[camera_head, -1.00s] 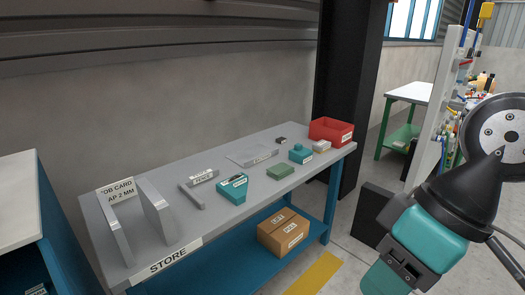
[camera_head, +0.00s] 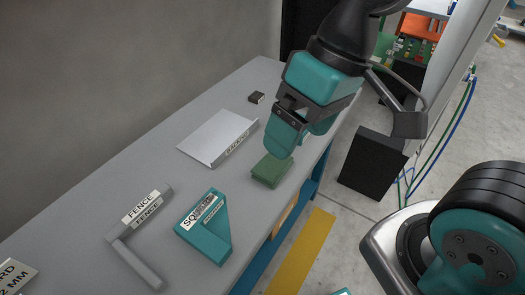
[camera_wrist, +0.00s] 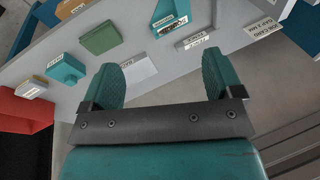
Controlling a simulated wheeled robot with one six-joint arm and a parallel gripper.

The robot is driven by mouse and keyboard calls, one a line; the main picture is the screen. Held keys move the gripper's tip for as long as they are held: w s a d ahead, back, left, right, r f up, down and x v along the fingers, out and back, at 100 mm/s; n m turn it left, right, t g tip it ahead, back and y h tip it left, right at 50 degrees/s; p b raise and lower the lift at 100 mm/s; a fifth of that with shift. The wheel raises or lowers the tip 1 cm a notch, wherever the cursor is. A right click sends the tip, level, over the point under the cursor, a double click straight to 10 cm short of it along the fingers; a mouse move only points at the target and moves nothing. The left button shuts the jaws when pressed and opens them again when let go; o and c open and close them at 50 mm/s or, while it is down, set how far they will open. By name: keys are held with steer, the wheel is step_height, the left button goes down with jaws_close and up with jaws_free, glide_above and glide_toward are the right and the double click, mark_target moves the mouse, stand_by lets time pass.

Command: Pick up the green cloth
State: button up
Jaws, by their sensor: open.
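The green cloth (camera_head: 271,170) is a small folded block lying flat on the grey store table (camera_head: 95,212), near its front edge. It also shows in the wrist view (camera_wrist: 101,38), left of centre and beyond the left finger. My gripper (camera_head: 290,142) is above the table, just up and behind the cloth in the head view, apart from it as far as I can tell. In the wrist view the two teal fingers (camera_wrist: 161,80) stand wide apart with nothing between them.
A teal square (camera_head: 207,228) and a grey fence (camera_head: 140,240) lie left of the cloth. A pale labelled backing tray (camera_head: 215,135) lies behind it, with a small dark block (camera_head: 256,97) further back. In the wrist view a red bin (camera_wrist: 18,110) stands at the left.

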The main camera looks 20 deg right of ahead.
steer(key=shift+o, duration=0.8)
steer(key=w+d+f+m+h+b, duration=0.1)
steer(key=w+f+m+b, duration=0.2)
steer(key=w+f+m, duration=0.2)
steer(key=w+m, duration=0.1)
steer(key=w, duration=0.2)
steer(key=shift+d+h, duration=0.3)
steer(key=shift+d, duration=0.1)
steer(key=m+h+b, duration=0.2)
steer(key=m+b, duration=0.1)
steer(key=m, duration=0.7)
glide_above(274, 164)
step_height(274, 164, down, 6)
steer(key=f+b, duration=0.1)
steer(key=f, duration=1)
steer(key=shift+w, duration=0.2)
steer(key=shift+s+f, duration=0.15)
steer(key=shift+f, duration=3.1)
steer(key=c, duration=0.9)
